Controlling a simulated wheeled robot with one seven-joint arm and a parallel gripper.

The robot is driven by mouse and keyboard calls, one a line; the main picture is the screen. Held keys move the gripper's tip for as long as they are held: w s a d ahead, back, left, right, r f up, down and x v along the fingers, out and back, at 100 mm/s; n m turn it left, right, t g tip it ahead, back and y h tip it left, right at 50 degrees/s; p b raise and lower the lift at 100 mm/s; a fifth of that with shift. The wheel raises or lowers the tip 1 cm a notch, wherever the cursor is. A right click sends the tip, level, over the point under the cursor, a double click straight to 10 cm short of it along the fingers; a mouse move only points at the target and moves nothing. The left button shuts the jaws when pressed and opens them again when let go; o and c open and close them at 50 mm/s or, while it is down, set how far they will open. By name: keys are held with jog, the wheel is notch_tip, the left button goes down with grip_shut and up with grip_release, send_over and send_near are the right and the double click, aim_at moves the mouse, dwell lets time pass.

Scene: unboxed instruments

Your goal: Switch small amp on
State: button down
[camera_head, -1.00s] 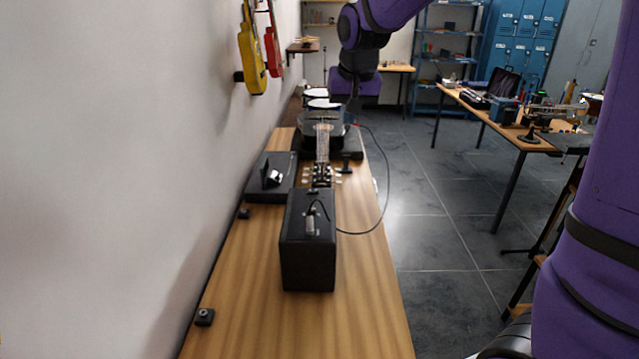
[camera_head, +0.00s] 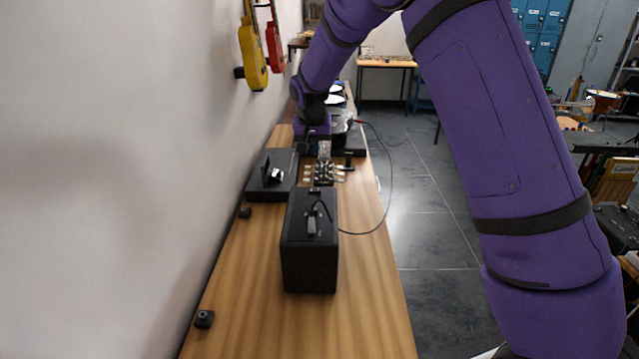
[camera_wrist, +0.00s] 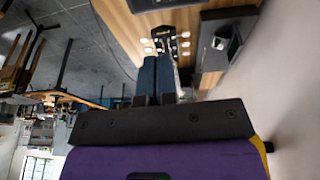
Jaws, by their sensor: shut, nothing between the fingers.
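The small amp, a black box (camera_head: 309,255), stands upright on the near part of the wooden bench, with a cable plugged into its top. A dark edge at the top of the wrist view looks like this amp (camera_wrist: 155,4). My gripper (camera_wrist: 155,58) is shut and empty, its two dark blue fingers side by side. It is over the far part of the bench, beyond the amp and apart from it. I cannot make out the amp's switch.
A guitar headstock with pegs (camera_head: 322,172) lies just behind the amp. It also shows near my fingertips in the wrist view (camera_wrist: 172,38). A flat black case (camera_head: 263,190) lies by the wall. A small black block (camera_head: 204,319) is at the bench's left edge.

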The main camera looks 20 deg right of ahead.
aim_at(318, 189)
dwell(0.3)
jog(key=x, duration=0.8)
jog(key=s+x, duration=0.1)
jog(key=x, duration=0.4)
jog(key=shift+f, duration=0.15)
jog(key=shift+d+f, duration=0.1)
jog(key=shift+f, duration=0.3)
jog(key=shift+f, duration=0.2)
jog(key=shift+s, duration=0.1)
